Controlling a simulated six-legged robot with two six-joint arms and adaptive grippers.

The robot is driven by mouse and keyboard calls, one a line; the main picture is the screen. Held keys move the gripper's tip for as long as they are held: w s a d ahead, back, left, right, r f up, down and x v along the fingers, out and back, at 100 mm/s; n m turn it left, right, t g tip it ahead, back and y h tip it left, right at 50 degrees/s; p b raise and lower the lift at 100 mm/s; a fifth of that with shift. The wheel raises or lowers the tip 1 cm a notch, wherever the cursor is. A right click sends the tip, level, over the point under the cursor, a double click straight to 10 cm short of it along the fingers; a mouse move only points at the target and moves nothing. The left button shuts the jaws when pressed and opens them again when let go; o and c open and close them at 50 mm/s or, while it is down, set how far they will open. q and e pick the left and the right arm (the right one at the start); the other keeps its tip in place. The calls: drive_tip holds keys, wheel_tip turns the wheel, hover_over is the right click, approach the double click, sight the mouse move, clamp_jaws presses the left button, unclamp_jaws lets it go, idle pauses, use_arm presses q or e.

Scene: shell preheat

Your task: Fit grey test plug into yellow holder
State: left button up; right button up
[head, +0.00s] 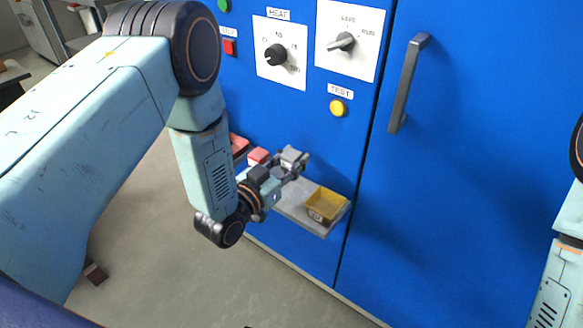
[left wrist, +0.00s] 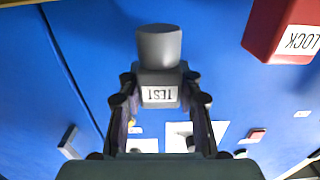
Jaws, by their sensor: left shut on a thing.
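The grey test plug (head: 293,157) is in my left gripper (head: 291,168), held above the grey shelf on the blue cabinet. In the left wrist view the plug (left wrist: 158,48) has a round grey end and a block with a white TEST label. The two fingers of the left gripper (left wrist: 158,98) close on the sides of that block. The yellow holder (head: 325,205) stands on the right end of the shelf, right of and below the plug, and apart from it. My right gripper is out of view; only part of the right arm shows at the right edge.
The shelf (head: 284,204) runs along the blue cabinet front (head: 460,190). Red blocks (head: 258,156) sit toward its left; one labelled LOCK (left wrist: 283,28) shows in the wrist view. Knobs, a yellow TEST button (head: 337,108) and a door handle (head: 407,84) project from the cabinet.

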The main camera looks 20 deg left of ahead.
use_arm(q)
drive_tip(key=shift+h, duration=0.3)
drive_tip(key=r, duration=0.2)
drive_tip(key=d+r+p, duration=0.1)
drive_tip(key=r, duration=0.2)
drive_tip(key=shift+s, duration=0.1)
drive_tip(key=s+d+r+m+g+h, duration=0.1)
drive_tip(key=s+d+m+g+h, duration=0.3)
drive_tip(key=d, duration=0.3)
drive_tip(key=shift+m+h, duration=0.3)
drive_tip(key=shift+h, duration=0.4)
drive_tip(key=f+b, duration=0.1)
drive_tip(key=f, duration=0.1)
drive_tip(key=f+b, duration=0.1)
drive_tip(key=f, duration=0.1)
drive_tip(key=w+d+f+b, duration=0.1)
drive_tip(key=f, duration=0.1)
drive_tip(key=shift+f+b, duration=0.85)
drive_tip(key=shift+f, duration=1.15)
drive_tip(key=shift+s, duration=0.1)
drive_tip(key=shift+f, duration=0.15)
drive_tip(key=shift+f, duration=0.15)
drive_tip(key=o, duration=1.2)
drive_tip(key=shift+c, duration=0.2)
